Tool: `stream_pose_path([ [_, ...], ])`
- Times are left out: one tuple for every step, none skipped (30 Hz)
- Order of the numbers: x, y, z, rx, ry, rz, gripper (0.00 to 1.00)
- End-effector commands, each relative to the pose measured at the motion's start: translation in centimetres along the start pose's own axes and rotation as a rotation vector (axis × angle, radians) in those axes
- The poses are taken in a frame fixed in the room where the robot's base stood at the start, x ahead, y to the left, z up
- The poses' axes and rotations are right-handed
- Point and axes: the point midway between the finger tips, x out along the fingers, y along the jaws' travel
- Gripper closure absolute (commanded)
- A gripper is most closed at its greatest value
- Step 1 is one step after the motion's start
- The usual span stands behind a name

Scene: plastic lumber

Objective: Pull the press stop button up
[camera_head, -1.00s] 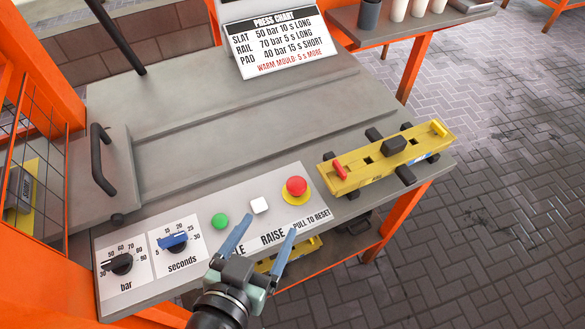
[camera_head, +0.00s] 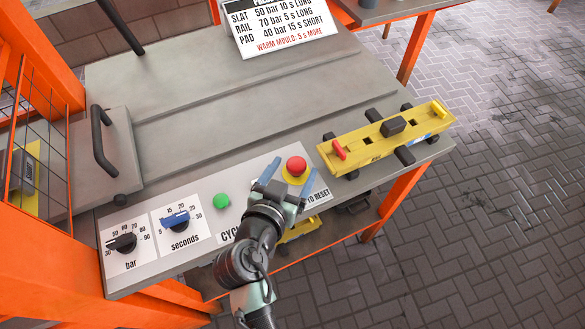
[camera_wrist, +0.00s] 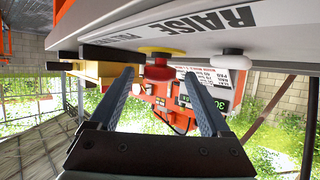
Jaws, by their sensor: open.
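The red press stop button (camera_head: 296,165) stands on its yellow collar (camera_head: 288,178) at the right end of the press control panel. My gripper (camera_head: 291,170) is open and empty, with its two blue-grey fingers close to the button. In the wrist view, which looks upside down, the red button (camera_wrist: 157,72) and yellow collar (camera_wrist: 160,50) appear between the fingertips, apart from both. Whether the button is fully between the fingers or a little beyond the tips is hard to tell. My gripper partly hides the panel lettering.
A green button (camera_head: 222,200), blue seconds knob (camera_head: 177,221) and black bar knob (camera_head: 124,242) sit left. A white button (camera_wrist: 230,52) shows in the wrist view. A yellow fixture (camera_head: 365,146) with black pegs lies close to the right. The press surface behind is clear.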

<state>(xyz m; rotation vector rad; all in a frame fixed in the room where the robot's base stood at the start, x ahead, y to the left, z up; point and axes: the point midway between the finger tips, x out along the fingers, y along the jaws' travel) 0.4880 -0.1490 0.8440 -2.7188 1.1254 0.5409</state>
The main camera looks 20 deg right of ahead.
Motion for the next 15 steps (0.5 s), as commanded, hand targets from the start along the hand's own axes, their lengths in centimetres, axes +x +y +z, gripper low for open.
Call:
stream_pose_path([
  [0.15,0.02,-0.01,0.000,0.000,0.001,0.19],
  [0.19,0.01,-0.01,0.000,0.000,0.000,0.19],
  [0.21,0.01,-0.01,0.000,0.000,0.000,0.19],
  [0.21,0.01,-0.01,0.000,0.000,0.000,0.19],
  [0.20,0.01,-0.01,0.000,0.000,0.000,0.19],
  [0.19,0.01,-0.01,0.000,0.000,0.000,0.19],
  [0.19,0.01,-0.01,0.000,0.000,0.000,0.19],
  [0.18,0.01,-0.01,0.000,0.000,0.000,0.19],
  [0.17,0.01,-0.01,0.000,0.000,0.000,0.24],
  [0.17,0.01,-0.01,0.000,0.000,0.000,0.29],
  [0.17,0.01,-0.01,0.000,0.000,0.000,0.35],
  [0.16,0.01,-0.01,0.000,0.000,0.000,0.42],
  [0.16,0.01,-0.01,0.000,0.000,0.000,0.47],
  [0.15,0.01,0.00,0.000,0.000,0.000,0.53],
  [0.15,0.01,-0.01,0.000,0.000,0.000,0.60],
])
